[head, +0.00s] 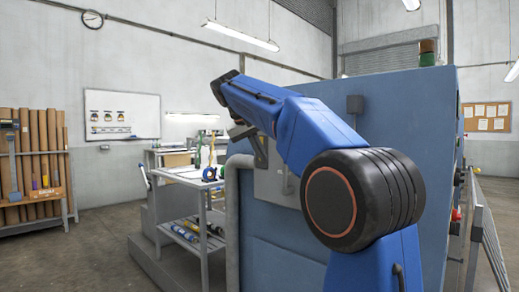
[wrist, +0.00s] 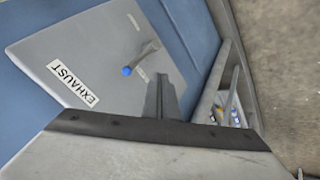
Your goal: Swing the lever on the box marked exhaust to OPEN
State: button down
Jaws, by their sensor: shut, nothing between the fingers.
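The exhaust box is a grey plate-like box (wrist: 72,42) on a blue panel, with a white label reading EXHAUST (wrist: 73,82) in the wrist view. Its short grey lever (wrist: 146,53) ends in a blue knob (wrist: 127,70). Small labels sit near the lever, too small to read. My gripper (wrist: 161,80) is shut and empty, its dark fingers just beside the lever and knob in the picture; I see no clear contact. In the head view the grey box (head: 270,184) is partly hidden behind my blue arm.
The box is on a large blue machine (head: 290,258). A grey pipe (head: 232,220) runs up the machine's side. A work table (head: 203,183) with a lower shelf of rolls stands left of it. Open floor (head: 105,235) lies further left; a railing (head: 484,235) is at right.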

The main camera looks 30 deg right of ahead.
jog(key=d+f, duration=0.3)
jog(key=d, duration=0.3)
jog(key=shift+d+f, duration=0.2)
jog(key=shift+f, duration=0.15)
jog(key=shift+w, duration=0.1)
